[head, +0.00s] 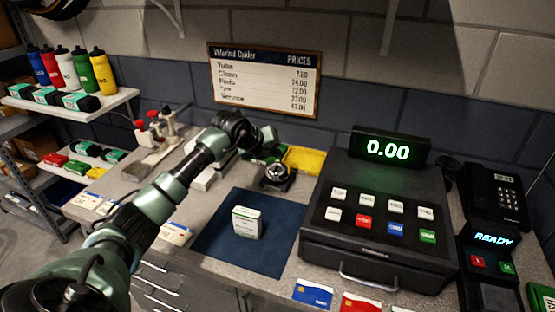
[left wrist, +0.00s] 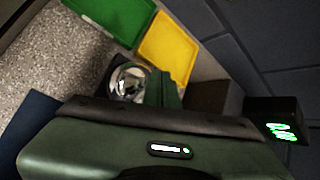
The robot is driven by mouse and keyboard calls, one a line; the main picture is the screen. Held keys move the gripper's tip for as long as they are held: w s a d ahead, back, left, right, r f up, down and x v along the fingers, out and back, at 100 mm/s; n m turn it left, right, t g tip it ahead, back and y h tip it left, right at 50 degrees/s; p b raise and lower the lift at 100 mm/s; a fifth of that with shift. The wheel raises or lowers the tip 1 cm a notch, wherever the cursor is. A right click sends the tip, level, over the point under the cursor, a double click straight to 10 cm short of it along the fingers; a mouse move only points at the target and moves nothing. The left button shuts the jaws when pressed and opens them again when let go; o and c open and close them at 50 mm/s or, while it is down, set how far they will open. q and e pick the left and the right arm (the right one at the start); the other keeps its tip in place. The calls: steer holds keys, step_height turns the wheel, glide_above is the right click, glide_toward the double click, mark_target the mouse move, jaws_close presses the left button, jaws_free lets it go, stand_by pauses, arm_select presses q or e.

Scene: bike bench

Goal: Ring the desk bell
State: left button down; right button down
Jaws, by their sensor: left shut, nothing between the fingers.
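The desk bell (head: 276,174), a silver dome on a dark base, sits on the counter just behind the blue mat (head: 215,262). It also shows in the left wrist view (left wrist: 128,82), partly hidden by my gripper. My left gripper (head: 270,150) is shut and empty, and it hangs over or just behind the bell. In the left wrist view its fingers (left wrist: 174,88) appear beside the dome. I cannot tell whether they touch it. My right gripper is in neither view.
A green tray (left wrist: 112,14) and a yellow tray (head: 304,159) lie behind the bell. The cash register (head: 375,252) stands close on the right. A small white-and-green box (head: 247,222) stands on the mat. Cards lie along the counter's front edge.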

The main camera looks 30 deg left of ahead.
arm_select(q)
steer(key=shift+r, duration=0.45)
step_height(320, 180, up, 6)
steer(key=p, duration=0.4)
stand_by(0.9)
